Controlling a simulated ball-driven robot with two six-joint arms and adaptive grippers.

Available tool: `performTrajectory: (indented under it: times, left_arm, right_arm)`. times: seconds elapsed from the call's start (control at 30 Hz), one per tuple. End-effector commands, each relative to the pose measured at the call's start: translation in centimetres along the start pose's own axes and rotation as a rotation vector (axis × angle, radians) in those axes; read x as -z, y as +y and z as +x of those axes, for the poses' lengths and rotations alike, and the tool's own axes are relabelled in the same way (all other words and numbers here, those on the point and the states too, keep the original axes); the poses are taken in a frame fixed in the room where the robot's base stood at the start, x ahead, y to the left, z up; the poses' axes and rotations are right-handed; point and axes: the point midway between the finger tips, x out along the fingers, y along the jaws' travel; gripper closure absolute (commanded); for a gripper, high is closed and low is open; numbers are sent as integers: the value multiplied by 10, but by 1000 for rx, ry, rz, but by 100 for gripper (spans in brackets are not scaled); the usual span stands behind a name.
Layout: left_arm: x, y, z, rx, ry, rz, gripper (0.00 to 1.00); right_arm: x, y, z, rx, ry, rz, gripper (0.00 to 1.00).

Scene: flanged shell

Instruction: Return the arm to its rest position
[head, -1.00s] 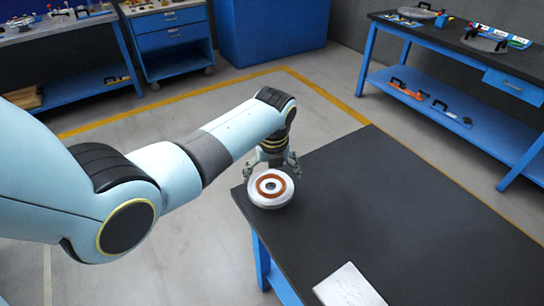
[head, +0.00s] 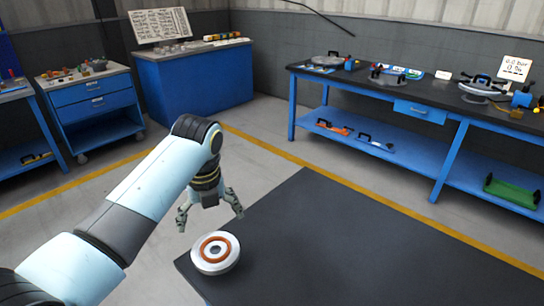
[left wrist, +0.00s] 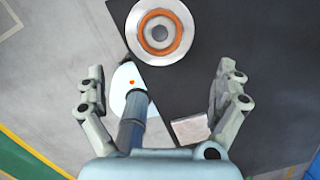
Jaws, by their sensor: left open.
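The flanged shell (head: 215,254) is a round white disc with an orange ring and a hole at its middle. It sits flat near the corner of the black table. It also shows at the top of the left wrist view (left wrist: 160,30). My left gripper (head: 211,217) is open and empty, its fingers pointing down just beyond the shell in the head view, apart from it. In the left wrist view the two fingers (left wrist: 162,72) are spread wide with nothing between their tips, and the shell lies beyond them. My right gripper is not in view.
The black table (head: 330,240) is largely clear; a pale flat block (left wrist: 190,129) shows in the left wrist view. A blue workbench (head: 385,90) with tools stands at the back right, a blue cabinet (head: 197,85) and drawer cart (head: 95,105) at the back left. Open floor lies between.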

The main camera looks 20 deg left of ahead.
Motion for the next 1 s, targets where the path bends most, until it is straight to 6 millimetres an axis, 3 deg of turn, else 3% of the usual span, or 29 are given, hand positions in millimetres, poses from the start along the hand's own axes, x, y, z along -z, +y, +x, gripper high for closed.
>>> performTrajectory:
  times: [0.13,0.23,0.37,0.6,0.8,1.0]
  left_arm:
    - [3,4,0,2,-3,-40,0]
    - [16,16,2,10,-11,-188,0]
    - [45,46,-3,40,-29,-555,0]
    - [104,103,-36,134,-17,-1333,0]
    - [134,129,-64,186,26,-1737,0]
    - [155,147,-88,216,71,-2018,0]
  right_arm:
    - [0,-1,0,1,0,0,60]
    - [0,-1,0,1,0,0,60]
    - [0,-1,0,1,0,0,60]
    - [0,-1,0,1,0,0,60]
    - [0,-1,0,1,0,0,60]
    - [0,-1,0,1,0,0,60]
